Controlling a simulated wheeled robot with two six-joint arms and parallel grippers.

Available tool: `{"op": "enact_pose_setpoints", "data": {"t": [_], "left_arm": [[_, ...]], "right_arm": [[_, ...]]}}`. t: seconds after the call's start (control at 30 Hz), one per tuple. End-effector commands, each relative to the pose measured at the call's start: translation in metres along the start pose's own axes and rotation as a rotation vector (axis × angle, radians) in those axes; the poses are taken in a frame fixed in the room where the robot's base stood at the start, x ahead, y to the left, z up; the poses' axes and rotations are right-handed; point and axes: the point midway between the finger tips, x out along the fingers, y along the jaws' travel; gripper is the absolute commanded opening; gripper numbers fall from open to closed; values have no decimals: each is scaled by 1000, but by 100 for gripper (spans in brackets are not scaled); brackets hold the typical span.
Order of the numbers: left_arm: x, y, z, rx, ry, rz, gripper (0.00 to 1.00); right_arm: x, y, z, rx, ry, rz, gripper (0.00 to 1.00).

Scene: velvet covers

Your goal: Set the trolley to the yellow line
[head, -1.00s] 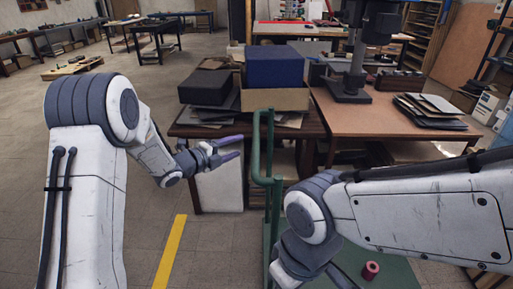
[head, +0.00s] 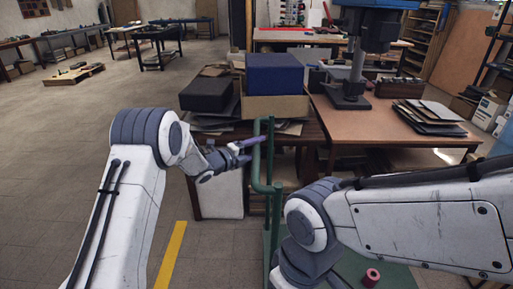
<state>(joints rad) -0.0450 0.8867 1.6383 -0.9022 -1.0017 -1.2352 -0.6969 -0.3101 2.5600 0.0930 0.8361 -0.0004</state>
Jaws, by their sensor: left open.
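The trolley has a green tubular handle (head: 257,160) standing upright and a flat green deck (head: 395,277), partly hidden behind my right arm. The yellow line (head: 171,256) runs along the floor to the left of the trolley, with a gap of floor between them. I cannot tell whether the fingers touch or straddle the tube. My right arm comes in from the right in front of the trolley; its gripper is out of the picture.
A dark red roll (head: 371,277) lies on the trolley deck. Behind the trolley stand workbenches, with a dark blue box (head: 274,74), a black box (head: 206,92), a drill press (head: 356,70) and stacked folders (head: 428,115). The floor at the left is open.

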Motion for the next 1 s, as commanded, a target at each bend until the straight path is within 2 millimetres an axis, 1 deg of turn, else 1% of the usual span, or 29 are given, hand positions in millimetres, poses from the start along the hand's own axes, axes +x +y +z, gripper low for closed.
{"op": "enact_pose_setpoints", "data": {"t": [0.13, 0.17, 0.2, 0.27, 0.3, 0.33, 1.0], "left_arm": [[0, 0, 0, 0, 0, 0, 62], [0, 0, 0, 0, 0, 0, 58], [0, 0, 0, 0, 0, 0, 43], [0, 0, 0, 0, 0, 0, 20], [0, 0, 0, -1, 0, 0, 4], [0, 0, 0, 0, 0, 0, 0], [-1, 0, 0, -1, 0, 1, 0]], "right_arm": [[0, 0, 0, 0, 0, 0, 0], [0, 0, 0, 0, 0, 0, 0], [0, 0, 0, 0, 0, 0, 0], [0, 0, 0, 0, 0, 0, 0], [0, 0, 0, 0, 0, 0, 0], [0, 0, 0, 0, 0, 0, 0], [0, 0, 0, 0, 0, 0, 0]]}}
